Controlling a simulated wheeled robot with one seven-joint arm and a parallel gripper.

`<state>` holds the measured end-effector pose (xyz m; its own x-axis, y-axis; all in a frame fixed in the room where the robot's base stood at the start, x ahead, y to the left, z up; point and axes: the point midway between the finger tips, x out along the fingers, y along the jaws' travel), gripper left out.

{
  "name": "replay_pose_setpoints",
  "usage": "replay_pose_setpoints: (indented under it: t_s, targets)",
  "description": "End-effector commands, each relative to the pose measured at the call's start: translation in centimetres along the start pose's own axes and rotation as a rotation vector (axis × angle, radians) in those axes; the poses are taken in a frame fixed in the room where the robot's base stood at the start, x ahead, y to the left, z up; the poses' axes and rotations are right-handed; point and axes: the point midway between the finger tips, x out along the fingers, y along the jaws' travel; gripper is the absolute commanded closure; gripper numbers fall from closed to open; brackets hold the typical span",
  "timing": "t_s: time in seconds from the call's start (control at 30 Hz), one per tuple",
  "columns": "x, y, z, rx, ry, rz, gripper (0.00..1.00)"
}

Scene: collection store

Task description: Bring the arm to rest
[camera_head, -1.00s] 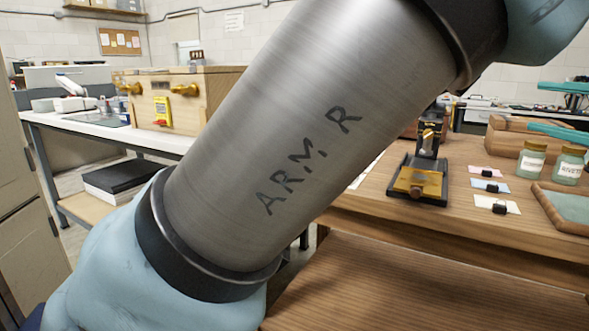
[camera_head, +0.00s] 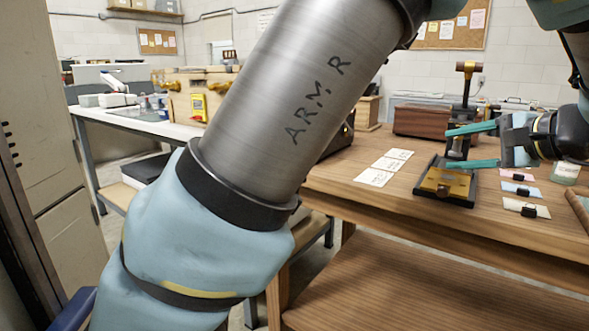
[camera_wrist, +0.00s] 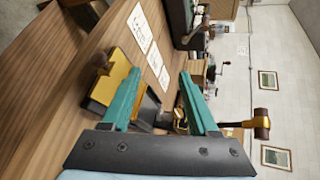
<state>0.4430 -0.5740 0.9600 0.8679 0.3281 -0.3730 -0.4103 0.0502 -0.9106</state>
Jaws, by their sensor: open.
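My gripper (camera_head: 452,147) is at the right of the head view, above the wooden table, with two teal fingers spread apart and pointing left. Nothing is held between them. The fingers overlap the upright of a small black stand with a brass plate (camera_head: 447,183); I cannot tell whether they touch it. In the wrist view, my gripper (camera_wrist: 160,76) shows open, with the brass-plated stand (camera_wrist: 112,78) by the left finger and a brass-and-brown knob (camera_wrist: 261,124) beyond the right one. My arm link marked "ARM R" crosses the head view and hides part of the room.
The wooden table (camera_head: 340,190) carries white cards (camera_head: 384,168), small coloured cards with black clips (camera_head: 520,189), a jar (camera_head: 565,173) and a brown box (camera_head: 422,121). A white-topped bench (camera_head: 130,122) stands at the left. A grey cabinet (camera_head: 50,150) is close on the left.

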Motion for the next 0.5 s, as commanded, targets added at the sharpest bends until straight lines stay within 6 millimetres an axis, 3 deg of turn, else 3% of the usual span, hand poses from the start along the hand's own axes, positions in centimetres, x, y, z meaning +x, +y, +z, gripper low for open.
replay_pose_setpoints:
  t_s: [0.03,0.1,0.2,0.4,0.5]
  targets:
    - [3.1,0.4,1.6,0.0,-0.042,0.069,0.4]
    - [7.1,1.7,4.0,-0.008,-0.089,0.184,0.4]
    - [11.6,3.9,7.7,-0.039,-0.144,0.349,0.4]
    - [17.8,8.4,15.6,-0.197,-0.232,0.658,0.4]
    - [19.6,10.7,19.3,-0.322,-0.262,0.791,0.4]
